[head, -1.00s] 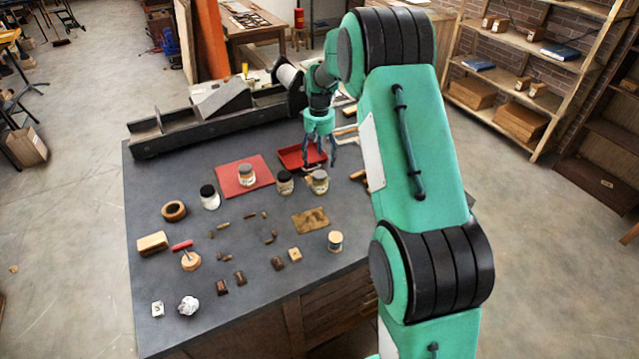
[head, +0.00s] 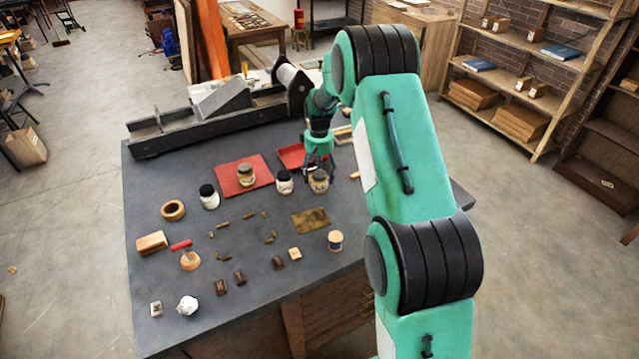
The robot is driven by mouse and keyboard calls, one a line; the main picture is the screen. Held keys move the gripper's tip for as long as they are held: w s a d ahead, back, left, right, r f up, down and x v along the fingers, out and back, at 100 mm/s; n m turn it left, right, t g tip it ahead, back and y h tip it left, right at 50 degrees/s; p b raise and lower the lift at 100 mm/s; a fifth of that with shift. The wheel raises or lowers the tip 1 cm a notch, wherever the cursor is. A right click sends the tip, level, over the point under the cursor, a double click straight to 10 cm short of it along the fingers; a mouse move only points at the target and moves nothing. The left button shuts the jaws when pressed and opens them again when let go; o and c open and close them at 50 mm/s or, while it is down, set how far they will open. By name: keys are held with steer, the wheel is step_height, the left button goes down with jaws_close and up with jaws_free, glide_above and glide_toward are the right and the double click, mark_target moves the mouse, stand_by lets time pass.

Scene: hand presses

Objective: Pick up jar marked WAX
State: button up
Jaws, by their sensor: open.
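Several small jars stand on the dark table (head: 330,265). One jar with a grey lid (head: 247,175) is on the red mat (head: 228,184). A jar with a black lid (head: 208,197) stands left of the mat, and another dark-lidded jar (head: 285,182) stands right of it. A jar with a yellowish lid (head: 319,183) is farther right. The labels are too small to read, so I cannot tell which says WAX. My gripper (head: 319,172) is open and pointing down at the yellowish-lidded jar, its fingers around or just above the top; contact is unclear.
A red tray (head: 290,155) lies just behind the jars. A large metal press (head: 215,112) runs along the table's back. A brown cloth (head: 310,220), a small round container (head: 335,240), a wooden ring (head: 173,210) and several small blocks lie toward the front.

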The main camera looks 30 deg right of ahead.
mark_target(319, 183)
steer(key=shift+f+b, duration=0.4)
steer(key=shift+f, duration=2.2)
steer(key=c, duration=1.5)
steer(key=shift+o, duration=0.2)
steer(key=shift+r, duration=0.2)
